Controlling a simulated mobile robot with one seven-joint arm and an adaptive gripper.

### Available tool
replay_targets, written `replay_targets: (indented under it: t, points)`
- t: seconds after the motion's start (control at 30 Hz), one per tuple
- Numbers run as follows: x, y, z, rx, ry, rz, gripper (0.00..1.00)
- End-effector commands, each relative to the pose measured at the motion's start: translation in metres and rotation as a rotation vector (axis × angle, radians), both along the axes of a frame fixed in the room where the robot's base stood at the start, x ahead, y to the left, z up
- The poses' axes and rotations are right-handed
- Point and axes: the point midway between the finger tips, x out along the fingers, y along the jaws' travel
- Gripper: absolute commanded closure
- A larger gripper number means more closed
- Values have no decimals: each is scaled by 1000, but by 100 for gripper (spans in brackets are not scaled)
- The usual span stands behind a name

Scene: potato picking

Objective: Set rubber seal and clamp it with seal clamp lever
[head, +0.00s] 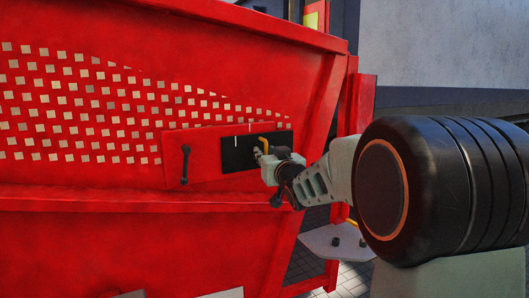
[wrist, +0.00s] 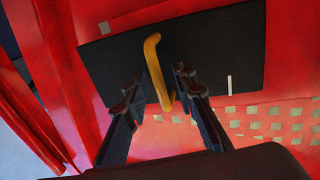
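The rubber seal, a flat black rectangular plate (head: 238,153), lies against the red panel in the head view. It fills the upper part of the wrist view (wrist: 225,55), slightly tilted there. A bent yellow handle (wrist: 153,58) stands out from it; its top also shows in the head view (head: 266,141). My gripper (wrist: 158,82) is open, its two dark fingers on either side of the handle. A gap shows at the left finger; I cannot tell whether the right one touches. A dark lever (head: 185,163), probably a seal clamp lever, hangs on the red panel left of the seal.
The red machine wall (head: 120,235) has rows of square holes (head: 90,100) above and left of the seal. A second dark lever (head: 277,200) sits just below my gripper. A grey plate (head: 340,242) juts out at the lower right. Red posts stand right of the wall.

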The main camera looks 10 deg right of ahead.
Motion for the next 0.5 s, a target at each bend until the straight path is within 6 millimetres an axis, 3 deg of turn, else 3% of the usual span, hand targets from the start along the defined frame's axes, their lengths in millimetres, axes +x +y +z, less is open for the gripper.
replay_targets:
  t: [0.1,0.3,0.5]
  points:
    - [0,0,0,0,0,0,77]
    - [0,0,0,0,0,0,99]
    - [0,0,0,0,0,0,100]
